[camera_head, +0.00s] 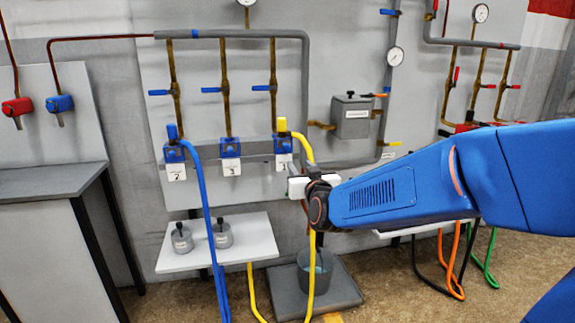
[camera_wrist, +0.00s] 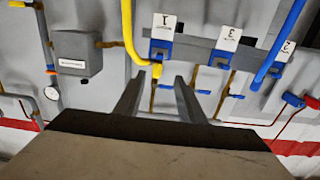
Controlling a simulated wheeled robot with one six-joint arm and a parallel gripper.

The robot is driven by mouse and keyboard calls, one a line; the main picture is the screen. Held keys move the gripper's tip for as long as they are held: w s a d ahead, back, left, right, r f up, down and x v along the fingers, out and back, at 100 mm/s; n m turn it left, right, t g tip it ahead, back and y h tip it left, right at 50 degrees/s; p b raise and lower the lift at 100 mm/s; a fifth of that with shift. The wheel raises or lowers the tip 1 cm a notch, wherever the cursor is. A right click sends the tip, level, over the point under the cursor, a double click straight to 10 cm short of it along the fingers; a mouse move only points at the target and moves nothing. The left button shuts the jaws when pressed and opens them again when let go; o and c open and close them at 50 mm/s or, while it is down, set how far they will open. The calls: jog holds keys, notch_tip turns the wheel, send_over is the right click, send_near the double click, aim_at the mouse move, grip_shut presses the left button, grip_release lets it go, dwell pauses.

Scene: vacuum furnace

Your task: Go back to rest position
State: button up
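My blue arm reaches in from the right in the head view, with my gripper (camera_head: 312,186) in front of the panel, just below the block labelled 1 (camera_head: 283,145). In the wrist view, which is upside down, my gripper's two fingers (camera_wrist: 160,78) stand apart with nothing clearly held between them. The yellow hose (camera_wrist: 130,40) and its yellow end show just beyond the fingertips; I cannot tell whether they touch. In the head view the yellow hose (camera_head: 308,150) runs down behind my gripper.
A blue hose (camera_head: 205,200) hangs from the left block. A white shelf (camera_head: 175,258) holds two grey weights. A bucket (camera_head: 318,275) stands on a dark floor plate. A grey box (camera_head: 352,118) juts from the panel. A grey bench (camera_head: 50,180) stands at left.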

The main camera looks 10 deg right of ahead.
jog(key=s+d+f+g, duration=0.2)
jog(key=s+f+g, duration=0.2)
jog(key=s, duration=0.8)
jog(key=s+d+f+g, duration=0.2)
jog(key=s+f+g, duration=0.2)
jog(key=s, duration=0.8)
jog(key=s+d+f+g, duration=0.3)
jog(key=s+f+g, duration=0.2)
jog(key=s, duration=0.8)
jog(key=shift+f, duration=0.65)
jog(key=shift+d, duration=0.1)
